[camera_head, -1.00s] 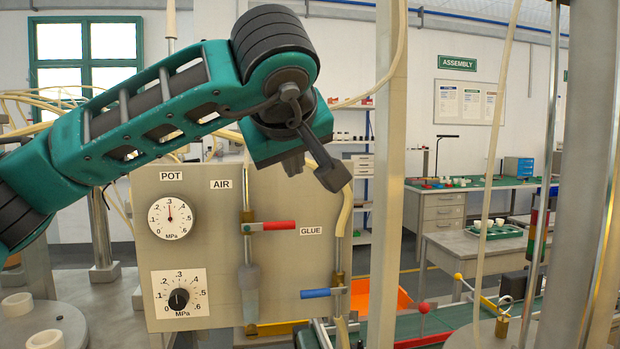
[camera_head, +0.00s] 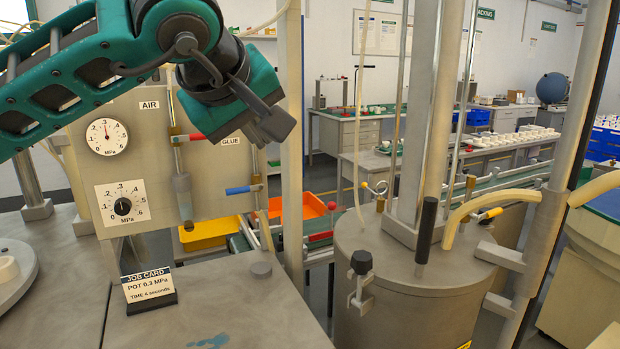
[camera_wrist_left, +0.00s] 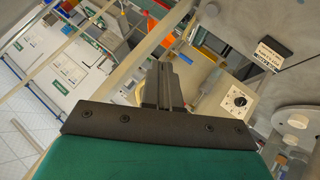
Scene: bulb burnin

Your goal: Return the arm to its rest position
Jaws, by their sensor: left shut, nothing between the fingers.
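My left arm comes in from the upper left, teal and black. Its gripper (camera_head: 272,122) is shut and empty, raised in front of the panel's upper right edge; the fingers (camera_wrist_left: 165,88) lie together in the wrist view too. The grey panel (camera_head: 150,170) carries a pressure gauge (camera_head: 107,137) and a dial with a black knob (camera_head: 122,206). The red AIR lever (camera_head: 196,137) and blue GLUE lever (camera_head: 243,190) lie roughly level; the gripper partly covers the area by the red one. My right gripper is not in view.
A job card (camera_head: 149,289) stands on the grey bench (camera_head: 215,305). A large metal pot (camera_head: 400,290) with posts and hoses stands at right. Yellow (camera_head: 210,234) and orange (camera_head: 290,208) bins sit behind. A thin upright post (camera_head: 291,130) is close right of the gripper.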

